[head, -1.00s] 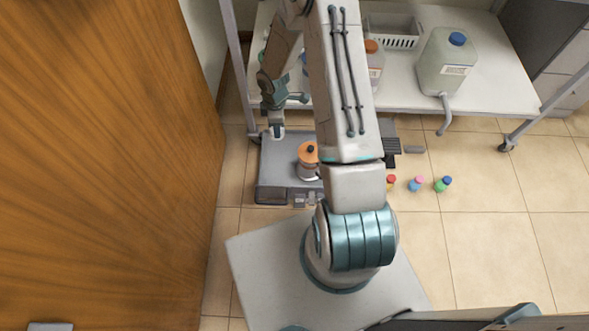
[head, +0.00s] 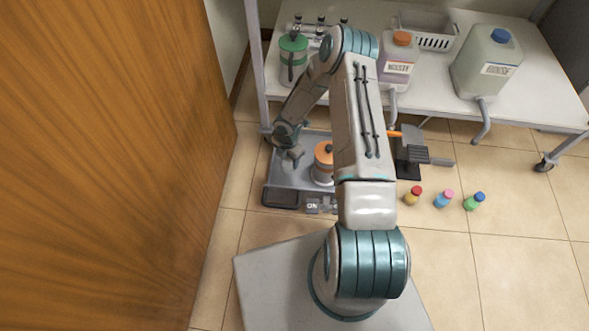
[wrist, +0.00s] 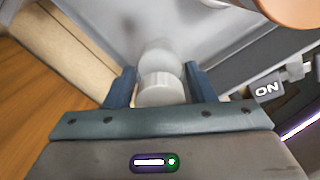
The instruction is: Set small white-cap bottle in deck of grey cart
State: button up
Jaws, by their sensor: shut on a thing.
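The small white-cap bottle (wrist: 160,88) shows in the wrist view between the two blue fingers of my gripper (wrist: 162,84). The fingers are shut on it, and its white cap faces the wrist camera. The grey cart (head: 280,196) is low on the floor in the head view. Its grey deck also shows behind the bottle in the wrist view (wrist: 110,18). In the head view my gripper (head: 292,158) is over the left part of the deck. I cannot tell whether the bottle touches the deck.
An orange-lidded container (head: 323,165) stands on the deck, right of my gripper. A white table (head: 440,75) behind holds jugs and a basket (head: 432,32). Several small colored bottles (head: 443,199) stand on the floor at right. A wooden panel (head: 110,150) is at left.

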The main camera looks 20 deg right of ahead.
aim_at(289, 168)
notch_tip(289, 168, down, 7)
jog(key=shift+r+b, duration=0.2)
jog(key=shift+b, duration=0.85)
jog(key=shift+f, duration=0.2)
jog(key=o, duration=1.1)
jog(key=shift+r, duration=0.15)
